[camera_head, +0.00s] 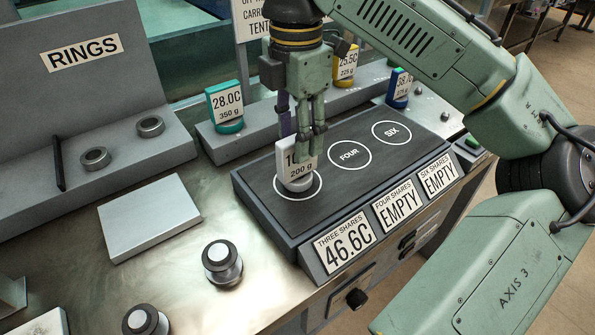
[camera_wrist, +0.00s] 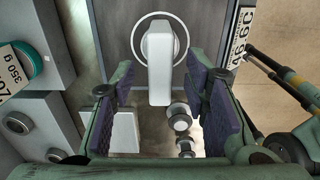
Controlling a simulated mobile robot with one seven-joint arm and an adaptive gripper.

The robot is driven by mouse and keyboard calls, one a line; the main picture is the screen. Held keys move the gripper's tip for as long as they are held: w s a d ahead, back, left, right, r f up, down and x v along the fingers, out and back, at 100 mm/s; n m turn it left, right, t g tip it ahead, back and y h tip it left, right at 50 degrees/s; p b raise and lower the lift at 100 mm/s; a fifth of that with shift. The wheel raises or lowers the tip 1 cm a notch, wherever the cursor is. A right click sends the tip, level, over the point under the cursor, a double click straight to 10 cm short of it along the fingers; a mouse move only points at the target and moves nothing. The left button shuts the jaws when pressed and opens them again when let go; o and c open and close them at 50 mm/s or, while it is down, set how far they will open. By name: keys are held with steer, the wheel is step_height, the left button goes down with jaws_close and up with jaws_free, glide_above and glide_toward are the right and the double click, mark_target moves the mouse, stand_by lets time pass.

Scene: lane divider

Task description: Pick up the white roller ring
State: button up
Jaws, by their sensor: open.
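A white piece with a round base and an upright tag reading "200 g" (camera_head: 296,175) stands on the leftmost circle of the dark board (camera_head: 262,190). It looks like the white roller ring. It also shows in the wrist view (camera_wrist: 160,62), upright inside its circle. My gripper (camera_head: 311,143) points down at it, its fingers overlapping the tag in the head view and hiding part of the writing. In the wrist view my gripper (camera_wrist: 160,80) is open, one purple pad on each side of the white tag, with gaps visible on both sides.
Teal (camera_head: 226,108), yellow (camera_head: 346,66) and blue (camera_head: 398,90) tagged pieces stand behind the board. Grey rings (camera_head: 95,158) lie on the shelf at left. Metal rollers (camera_head: 222,262) and a pale block (camera_head: 148,216) are on the bench. Circles FOUR and SIX are empty.

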steer(key=shift+d+f, duration=0.1)
steer(key=shift+f, duration=2.25)
steer(key=shift+c, duration=0.6)
jaws_close()
